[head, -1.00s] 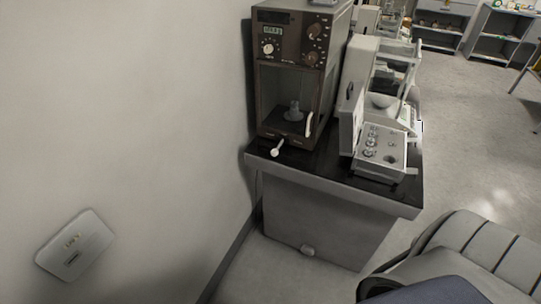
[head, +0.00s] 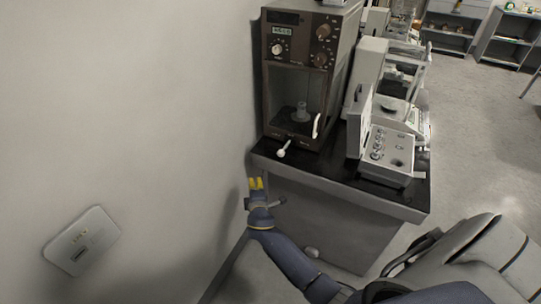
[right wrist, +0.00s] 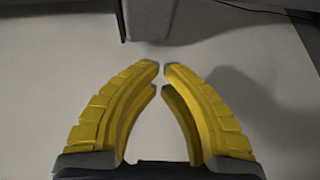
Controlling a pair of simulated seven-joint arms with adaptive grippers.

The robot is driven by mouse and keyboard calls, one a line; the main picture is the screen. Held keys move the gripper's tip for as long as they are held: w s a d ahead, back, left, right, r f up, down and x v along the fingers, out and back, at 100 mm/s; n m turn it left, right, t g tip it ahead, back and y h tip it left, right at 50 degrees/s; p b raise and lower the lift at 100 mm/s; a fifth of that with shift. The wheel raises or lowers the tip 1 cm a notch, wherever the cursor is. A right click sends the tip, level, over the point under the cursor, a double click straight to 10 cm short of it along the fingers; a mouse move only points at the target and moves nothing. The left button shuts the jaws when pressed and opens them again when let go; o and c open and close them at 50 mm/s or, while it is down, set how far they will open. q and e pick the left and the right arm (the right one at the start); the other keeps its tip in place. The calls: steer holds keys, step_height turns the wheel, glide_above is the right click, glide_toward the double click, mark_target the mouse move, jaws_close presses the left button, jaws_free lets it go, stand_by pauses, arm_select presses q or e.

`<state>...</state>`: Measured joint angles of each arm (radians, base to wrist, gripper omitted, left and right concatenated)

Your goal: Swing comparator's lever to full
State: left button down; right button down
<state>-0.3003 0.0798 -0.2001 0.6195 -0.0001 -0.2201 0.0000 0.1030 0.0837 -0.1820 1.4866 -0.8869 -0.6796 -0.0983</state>
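The comparator looks to be the brown cabinet (head: 312,38) with dials, a lit display and a glass-fronted chamber on the black-topped table. Its lever, with a white round knob (head: 281,153), sticks out at the lower front, left of the white door handle (head: 317,126). My right gripper (head: 256,183) is below and left of the knob, beside the table's front left corner and apart from the lever. In the right wrist view its yellow fingers (right wrist: 161,68) are empty, with a narrow gap between the tips. My left gripper is out of view.
The weighing table (head: 335,186) stands close to the wall (head: 150,90). A grey balance (head: 388,150) sits right of the brown cabinet. A plate (head: 82,240) is on the wall at lower left. Floor right of the table is free; shelves (head: 505,38) stand behind.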

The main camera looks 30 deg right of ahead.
mark_target(272, 156)
step_height(272, 156, up, 7)
steer(key=d+n+t+h, duration=0.1)
steer(key=d+h, duration=0.1)
steer(key=h, duration=0.1)
steer(key=x, duration=0.5)
steer(key=d+x, duration=0.1)
steer(key=x, duration=0.4)
steer(key=shift+s+a+f, duration=0.1)
steer(key=shift+s, duration=0.15)
steer(key=shift+s+d, duration=0.55)
steer(key=shift+s, duration=0.3)
steer(key=shift+s+d+r, duration=0.3)
steer(key=shift+s+d, duration=0.4)
steer(key=shift+s, duration=0.1)
steer(key=shift+s+d+n+y, duration=0.2)
steer(key=shift+s+n+y, duration=0.2)
steer(key=shift+y, duration=0.2)
